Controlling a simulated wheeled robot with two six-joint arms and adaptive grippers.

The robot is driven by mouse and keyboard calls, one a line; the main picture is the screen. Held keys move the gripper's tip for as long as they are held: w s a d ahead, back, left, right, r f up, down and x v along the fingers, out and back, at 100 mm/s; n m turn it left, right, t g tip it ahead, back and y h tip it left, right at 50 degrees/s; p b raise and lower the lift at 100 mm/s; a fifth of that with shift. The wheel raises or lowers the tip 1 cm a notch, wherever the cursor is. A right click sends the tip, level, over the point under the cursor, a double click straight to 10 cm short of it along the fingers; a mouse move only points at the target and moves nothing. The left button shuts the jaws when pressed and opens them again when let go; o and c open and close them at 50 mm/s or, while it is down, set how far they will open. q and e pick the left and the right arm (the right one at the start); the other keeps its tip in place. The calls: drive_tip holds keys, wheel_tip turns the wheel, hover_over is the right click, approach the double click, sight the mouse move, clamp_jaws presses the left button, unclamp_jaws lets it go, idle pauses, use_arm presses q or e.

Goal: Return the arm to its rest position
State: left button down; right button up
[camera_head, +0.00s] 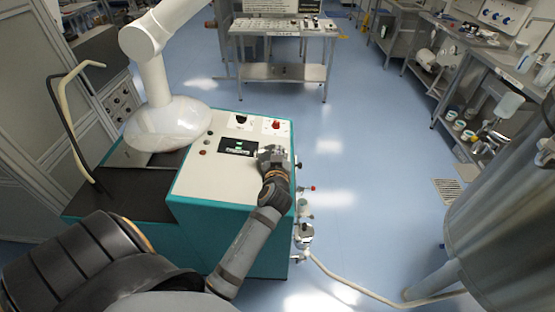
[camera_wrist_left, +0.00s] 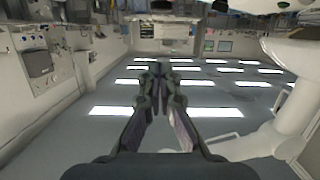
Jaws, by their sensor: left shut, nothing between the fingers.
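My left arm reaches up from the bottom of the head view, over the right side of a teal machine with a white control panel (camera_head: 195,185). My left gripper (camera_head: 270,155) is at the panel's right side, beside the small lit display (camera_head: 238,146). I cannot tell whether it touches the panel. In the left wrist view the gripper's fingers (camera_wrist_left: 158,72) are together at the tips with nothing between them. My right gripper is not in view.
A white domed hood (camera_head: 168,124) on an arm stands over the machine's left side. A red knob (camera_head: 276,124) is on the panel. A large metal tank (camera_head: 505,220) is at right, with a hose (camera_head: 350,287) on the floor. The blue floor between is clear.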

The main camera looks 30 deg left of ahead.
use_arm(q)
drive_tip(key=shift+v, duration=1.2)
